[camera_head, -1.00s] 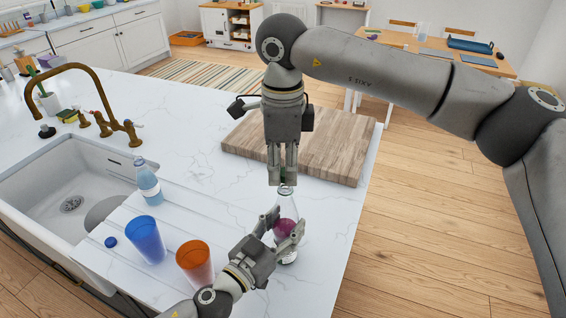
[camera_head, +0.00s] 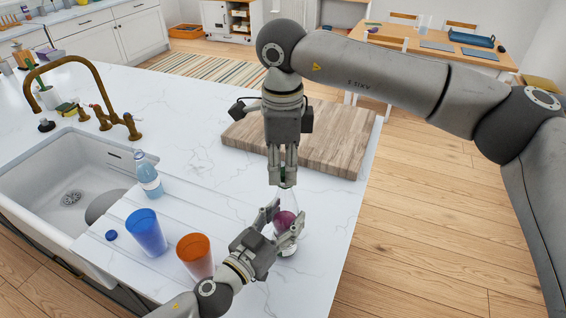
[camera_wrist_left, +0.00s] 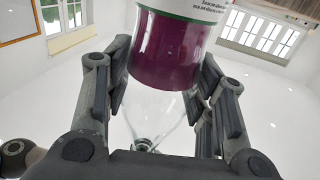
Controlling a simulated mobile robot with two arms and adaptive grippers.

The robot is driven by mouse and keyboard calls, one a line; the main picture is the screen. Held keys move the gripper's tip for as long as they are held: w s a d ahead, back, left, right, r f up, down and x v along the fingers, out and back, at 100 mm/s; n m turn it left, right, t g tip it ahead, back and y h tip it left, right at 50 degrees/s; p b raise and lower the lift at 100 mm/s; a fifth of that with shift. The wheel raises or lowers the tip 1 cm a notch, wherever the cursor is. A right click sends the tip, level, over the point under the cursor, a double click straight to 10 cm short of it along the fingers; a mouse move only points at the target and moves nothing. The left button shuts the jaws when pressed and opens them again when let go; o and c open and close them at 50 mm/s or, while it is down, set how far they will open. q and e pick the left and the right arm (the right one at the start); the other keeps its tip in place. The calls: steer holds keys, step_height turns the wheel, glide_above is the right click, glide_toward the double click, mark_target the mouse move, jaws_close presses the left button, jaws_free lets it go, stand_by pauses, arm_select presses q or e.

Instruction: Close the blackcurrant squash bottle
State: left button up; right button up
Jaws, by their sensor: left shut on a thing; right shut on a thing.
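The blackcurrant squash bottle (camera_head: 285,222) stands upright near the worktop's right edge, clear glass with purple liquid in its lower part. My left gripper (camera_head: 287,217) is shut around its body from the lower left. In the left wrist view the bottle (camera_wrist_left: 168,50) appears upside down between the fingers, with its white and green label above and its clear neck below. My right gripper (camera_head: 282,178) points straight down over the bottle's top, shut on a small dark green thing that looks like the cap. The fingers hide most of it, and I cannot tell whether it touches the neck.
An orange cup (camera_head: 195,255), a blue cup (camera_head: 147,233) and a blue cap (camera_head: 111,235) are left of the bottle. A light blue bottle (camera_head: 148,176) stands beside the sink (camera_head: 62,165). A wooden board (camera_head: 335,140) lies behind my right gripper. The worktop's right edge is close.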

steer(key=shift+f, duration=0.4)
